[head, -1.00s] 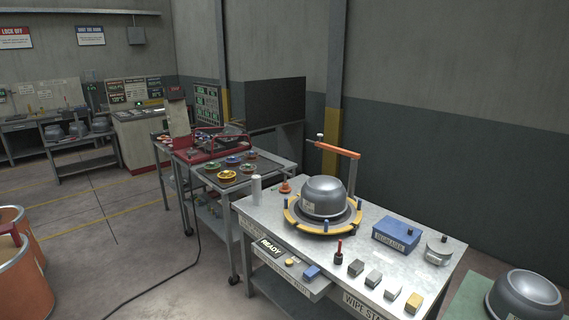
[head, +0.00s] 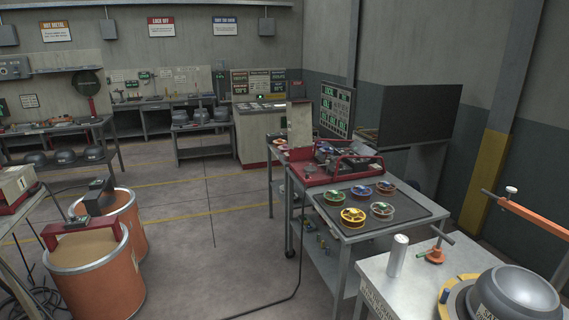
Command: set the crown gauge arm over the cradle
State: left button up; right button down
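The orange crown gauge arm (head: 533,215) juts in from the right edge, with a white-topped pin (head: 511,191) near its free end. In the picture it lies above and behind a dark grey dome (head: 512,297); I cannot tell whether it is directly over it. Its post is out of frame. The dome sits in the cradle, whose yellow ring (head: 447,296) shows at the bottom right, cut off by the frame edges. Neither of my grippers is in view.
Orange drums (head: 98,275) stand at left.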

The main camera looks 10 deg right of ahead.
aim_at(561, 232)
jog(key=z, duration=0.3)
jog(key=i, duration=1.95)
jog(key=z, duration=0.65)
